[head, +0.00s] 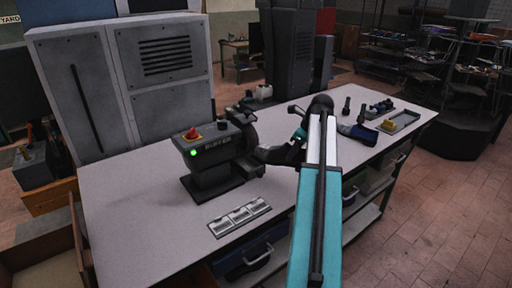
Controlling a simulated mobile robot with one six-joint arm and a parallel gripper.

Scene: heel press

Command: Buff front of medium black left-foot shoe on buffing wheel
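The grey buffer (213,158) stands on the bench, with a red button on top and a lit green lamp on its face. Its dark buffing wheel (244,128) is on the right side. A black shoe (277,154) is just right of the wheel, pointing left, its tip very close to the buffer. I cannot tell whether it touches the wheel or which foot it fits. My gripper (299,134) is at the shoe's right end, partly hidden by my teal and white arm. Its fingers are too small and dark to read.
The light bench top (135,205) is clear at the left. A plate with three grey panels (240,217) lies in front of the buffer. A dark and blue item (357,134), small bottles and a tray (400,121) are at the right. Grey cabinets (160,75) stand behind.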

